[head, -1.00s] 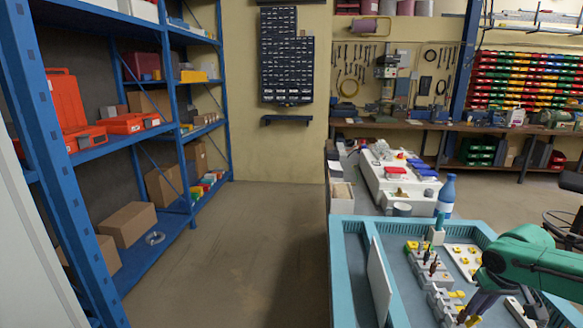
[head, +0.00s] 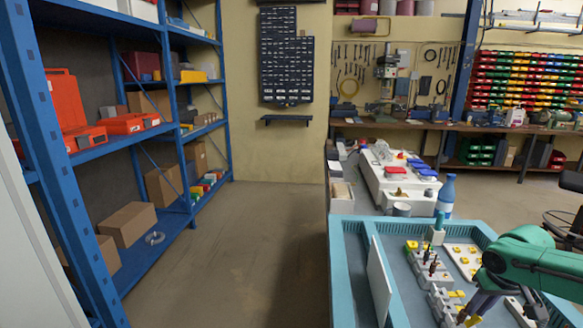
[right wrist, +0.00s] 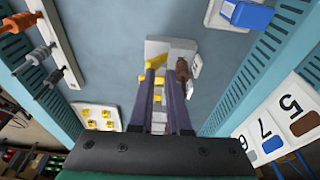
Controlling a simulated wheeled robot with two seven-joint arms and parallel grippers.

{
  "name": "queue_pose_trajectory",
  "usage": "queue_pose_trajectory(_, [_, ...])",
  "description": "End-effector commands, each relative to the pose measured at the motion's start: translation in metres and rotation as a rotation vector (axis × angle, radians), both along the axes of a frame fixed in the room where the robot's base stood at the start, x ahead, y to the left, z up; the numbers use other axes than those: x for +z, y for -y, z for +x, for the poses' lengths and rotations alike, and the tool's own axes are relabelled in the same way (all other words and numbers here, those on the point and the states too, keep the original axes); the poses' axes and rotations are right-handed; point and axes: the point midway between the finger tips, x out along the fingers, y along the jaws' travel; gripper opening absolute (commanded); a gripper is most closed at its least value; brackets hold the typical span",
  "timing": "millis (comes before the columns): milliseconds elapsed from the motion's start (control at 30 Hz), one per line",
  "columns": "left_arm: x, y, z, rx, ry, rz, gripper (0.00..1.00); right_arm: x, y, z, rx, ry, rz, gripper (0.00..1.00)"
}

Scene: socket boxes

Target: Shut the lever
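My right gripper (head: 474,308) reaches down into the blue tray from the right. In the right wrist view my right gripper (right wrist: 163,76) shows two dark fingers with a narrow gap between them. A pale grey socket box (right wrist: 170,48) lies at and beyond the fingertips. It has a yellow part (right wrist: 137,83) left of the fingers and a brown-handled lever (right wrist: 182,68) close beside the right fingertip. I cannot tell whether the finger touches it. In the head view, grey socket boxes (head: 437,274) with yellow parts stand in the tray. My left gripper is out of view.
The blue tray (head: 341,262) has raised walls and a white upright divider (head: 379,280). A white plate with yellow squares (head: 466,260) lies right of the boxes. A blue bottle (head: 445,196) stands behind the tray. Blue shelving (head: 172,110) stands left, with open floor between.

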Motion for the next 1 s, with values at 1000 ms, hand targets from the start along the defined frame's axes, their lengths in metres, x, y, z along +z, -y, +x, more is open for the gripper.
queue_pose_trajectory(1000, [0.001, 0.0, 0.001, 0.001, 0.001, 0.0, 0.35, -0.001, 0.003, -0.001, 0.0, -0.002, 0.005, 0.0])
